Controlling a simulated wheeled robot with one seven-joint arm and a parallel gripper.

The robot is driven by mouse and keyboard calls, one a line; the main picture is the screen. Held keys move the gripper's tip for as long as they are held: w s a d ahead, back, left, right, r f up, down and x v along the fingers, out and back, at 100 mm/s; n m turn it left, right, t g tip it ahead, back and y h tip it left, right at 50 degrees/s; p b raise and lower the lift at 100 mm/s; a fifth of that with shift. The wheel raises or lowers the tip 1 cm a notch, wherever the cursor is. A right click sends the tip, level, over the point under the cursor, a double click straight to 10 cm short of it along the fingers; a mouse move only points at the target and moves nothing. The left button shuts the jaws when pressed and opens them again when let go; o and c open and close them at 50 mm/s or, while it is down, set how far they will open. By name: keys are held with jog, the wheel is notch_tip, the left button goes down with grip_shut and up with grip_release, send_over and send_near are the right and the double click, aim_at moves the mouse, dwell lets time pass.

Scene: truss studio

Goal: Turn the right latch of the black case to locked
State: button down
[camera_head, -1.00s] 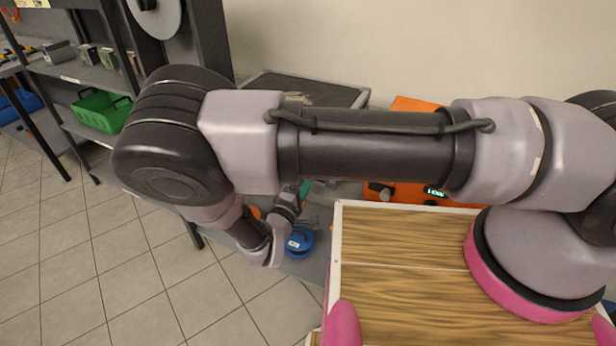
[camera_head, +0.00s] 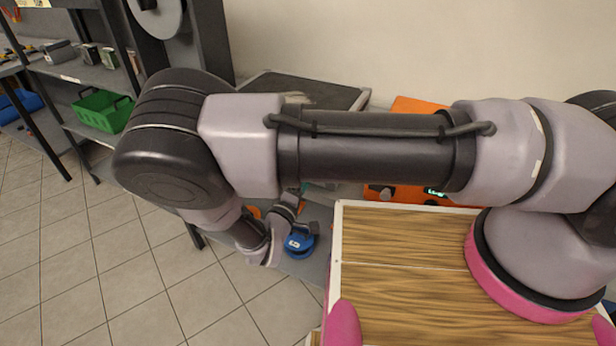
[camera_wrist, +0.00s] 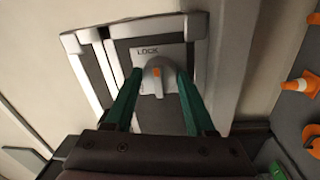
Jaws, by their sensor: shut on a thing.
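The case, with a dark top and grey edges, stands at the back against the wall in the head view (camera_head: 310,90). In the wrist view, a grey latch plate (camera_wrist: 179,52) with the word LOCK sits on its dark face. A grey latch knob (camera_wrist: 153,88) with an orange mark is on that plate. The orange mark is near the knob's upper end, below LOCK. My gripper (camera_wrist: 155,80) has its two green fingers on either side of the knob, shut on it. In the head view my fingers are mostly hidden behind my arm and wrist.
A blue round object (camera_head: 299,243) is on the shelf below my wrist. An orange device (camera_head: 410,193) and a wooden-topped surface (camera_head: 400,240) are at right. Shelving with a green crate (camera_head: 102,112) stands left.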

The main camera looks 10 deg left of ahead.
jog(key=shift+c, duration=1.2)
grip_release()
jog(key=v, duration=1.1)
jog(key=shift+w, duration=0.1)
